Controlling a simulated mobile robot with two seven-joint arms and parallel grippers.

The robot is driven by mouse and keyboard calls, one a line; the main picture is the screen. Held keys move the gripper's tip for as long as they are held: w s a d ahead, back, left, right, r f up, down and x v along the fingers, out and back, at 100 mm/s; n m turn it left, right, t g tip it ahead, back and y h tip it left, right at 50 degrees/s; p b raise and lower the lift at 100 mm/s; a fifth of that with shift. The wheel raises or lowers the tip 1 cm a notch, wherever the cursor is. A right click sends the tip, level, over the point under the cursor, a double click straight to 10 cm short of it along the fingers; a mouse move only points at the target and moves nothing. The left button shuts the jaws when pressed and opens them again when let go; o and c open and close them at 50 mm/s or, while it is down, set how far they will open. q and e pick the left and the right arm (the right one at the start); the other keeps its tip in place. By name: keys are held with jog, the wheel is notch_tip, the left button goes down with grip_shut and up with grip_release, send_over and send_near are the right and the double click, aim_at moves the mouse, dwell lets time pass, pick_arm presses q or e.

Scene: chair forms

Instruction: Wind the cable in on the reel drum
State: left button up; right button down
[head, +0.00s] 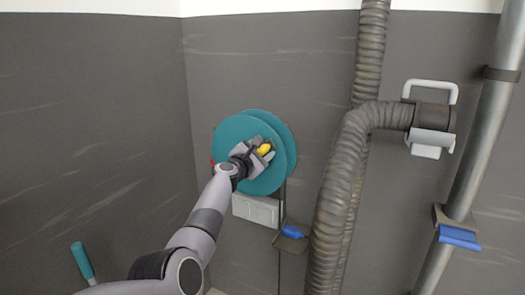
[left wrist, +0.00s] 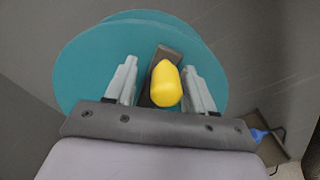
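The teal reel drum (head: 228,134) is mounted on the dark wall in the middle of the head view; it also shows in the left wrist view (left wrist: 85,65). A yellow crank knob (head: 265,149) stands out from a dark crank arm on the drum's face. In the left wrist view the yellow knob (left wrist: 166,85) lies between the two fingers of my left gripper (left wrist: 162,84), with gaps on both sides. My left gripper (head: 262,152) is open around the knob. A dark cable (head: 279,262) hangs down below the drum. My right gripper is not in view.
A white box (head: 256,209) sits on the wall under the drum. A small shelf (head: 290,244) with a blue item (head: 293,231) is beside it. A thick ribbed hose (head: 330,200) and a slanted metal pipe (head: 476,150) stand to the right. A teal handle (head: 82,260) is at lower left.

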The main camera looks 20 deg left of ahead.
pick_arm(q)
jog(key=shift+s+d, duration=0.1)
jog(key=shift+d, duration=0.05)
jog(key=shift+s+p, duration=0.35)
jog(key=shift+p, duration=0.2)
jog(key=shift+s+r+p, duration=0.1)
jog(key=shift+s+p, duration=0.6)
jog(key=shift+p, duration=0.05)
jog(key=shift+s+a+p, duration=0.15)
jog(key=shift+s+p, duration=0.3)
jog(key=shift+s, duration=0.8)
jog(key=shift+s+a+p, duration=0.15)
jog(key=shift+s+p, duration=0.25)
jog(key=shift+s, duration=0.8)
